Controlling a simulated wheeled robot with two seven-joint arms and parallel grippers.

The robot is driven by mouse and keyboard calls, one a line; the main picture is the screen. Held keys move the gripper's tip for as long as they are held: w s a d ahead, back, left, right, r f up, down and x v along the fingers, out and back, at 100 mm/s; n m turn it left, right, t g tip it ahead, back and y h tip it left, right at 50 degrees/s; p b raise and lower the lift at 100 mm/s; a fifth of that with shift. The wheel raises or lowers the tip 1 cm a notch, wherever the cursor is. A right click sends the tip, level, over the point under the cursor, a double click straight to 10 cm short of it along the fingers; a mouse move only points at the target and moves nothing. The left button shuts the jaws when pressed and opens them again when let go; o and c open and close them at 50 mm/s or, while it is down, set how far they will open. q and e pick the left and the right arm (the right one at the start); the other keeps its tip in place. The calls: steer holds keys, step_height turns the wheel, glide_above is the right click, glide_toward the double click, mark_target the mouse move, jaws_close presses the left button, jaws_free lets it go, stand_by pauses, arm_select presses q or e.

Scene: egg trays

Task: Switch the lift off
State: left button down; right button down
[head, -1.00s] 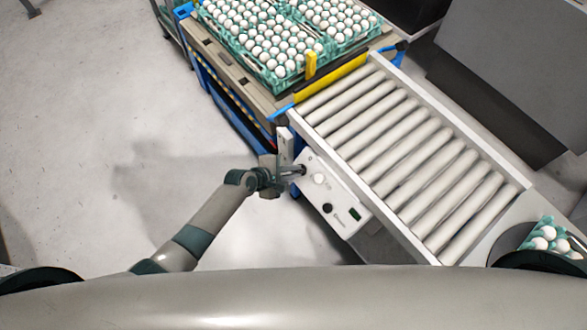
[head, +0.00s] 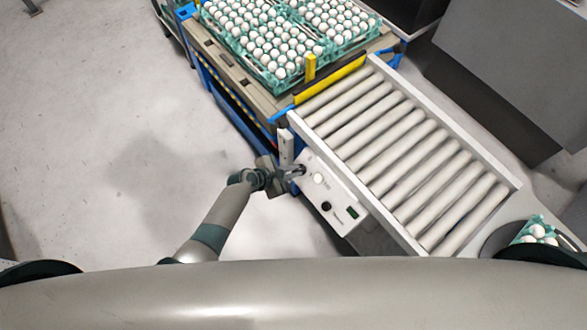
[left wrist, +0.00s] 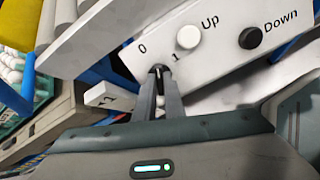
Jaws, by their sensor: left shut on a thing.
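The white control panel (head: 339,201) is fixed to the near left side of the roller conveyor. It also shows in the left wrist view (left wrist: 208,68), with "0" and "1" marks around a small dark switch (left wrist: 156,69). A white Up button (left wrist: 188,37) and a black Down button (left wrist: 250,38) sit to the right of it. My left gripper (head: 297,171) is at the panel's upper left end. In the left wrist view its fingers (left wrist: 160,76) are closed together on the switch, hiding most of it. Which mark the switch points to cannot be told. My right gripper is not in view.
The roller conveyor (head: 515,184) runs beside the panel. Green trays of eggs (head: 262,79) stand on the lift platform (head: 229,65) at the back, by a yellow bar (head: 331,80). A part-filled egg tray (head: 541,221) is at the right. The floor at left is clear.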

arm_select(q)
steer(key=shift+r+n+p, duration=0.1)
steer(key=shift+n+p, duration=1.25)
steer(key=shift+n, duration=0.75)
steer(key=c, duration=1.8)
jaws_free()
steer(key=shift+o, duration=0.2)
steer(key=shift+s+a+r+p, duration=0.15)
steer(key=shift+a+r+p, duration=0.15)
steer(key=shift+p, duration=0.15)
steer(key=shift+p+v, duration=0.9)
steer(key=shift+v, duration=0.05)
steer(key=v, duration=0.6)
